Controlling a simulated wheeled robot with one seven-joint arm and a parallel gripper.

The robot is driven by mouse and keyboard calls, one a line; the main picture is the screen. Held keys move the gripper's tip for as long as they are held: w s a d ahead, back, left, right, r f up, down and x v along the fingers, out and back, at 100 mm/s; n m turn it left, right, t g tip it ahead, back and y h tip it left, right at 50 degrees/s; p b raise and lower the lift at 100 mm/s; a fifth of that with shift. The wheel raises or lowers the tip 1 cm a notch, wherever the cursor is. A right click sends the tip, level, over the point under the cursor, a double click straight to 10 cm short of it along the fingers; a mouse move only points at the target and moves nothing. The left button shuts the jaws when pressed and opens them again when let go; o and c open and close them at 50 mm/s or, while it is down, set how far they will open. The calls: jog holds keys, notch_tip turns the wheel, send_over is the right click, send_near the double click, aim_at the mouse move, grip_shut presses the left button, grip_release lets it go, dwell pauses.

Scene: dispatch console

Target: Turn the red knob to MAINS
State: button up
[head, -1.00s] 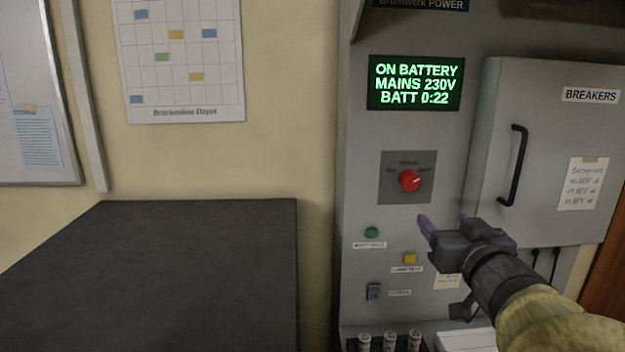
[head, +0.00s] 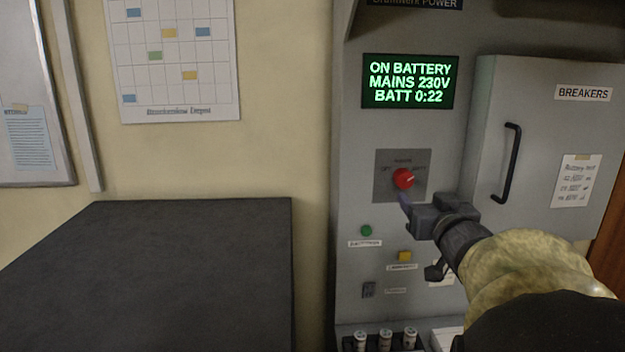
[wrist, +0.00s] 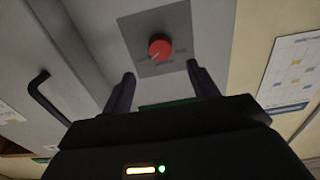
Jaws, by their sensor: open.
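The red knob (head: 403,179) sits on a grey square plate (head: 383,192) on the console front. Its pale pointer mark aims up and right, towards the label at the right that reads like BATT. My gripper (head: 420,200) is just below and to the right of the knob in the head view, apart from it. In the wrist view the knob (wrist: 160,48) lies beyond and between the two open fingers (wrist: 160,82), with nothing between them. The display (head: 409,82) reads ON BATTERY, MAINS 230V, BATT 0:22.
A breaker door (head: 540,150) with a black handle (head: 512,163) stands right of the knob. A green button (head: 366,231), a yellow button (head: 405,256) and a small switch (head: 368,290) are below. A dark table (head: 160,265) is at the left.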

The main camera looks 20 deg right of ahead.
aim_at(406, 182)
jog(key=x, duration=0.9)
jog(key=shift+w+p, duration=0.15)
jog(key=shift+p, duration=0.2)
jog(key=shift+c, duration=0.2)
jog(key=c, duration=0.9)
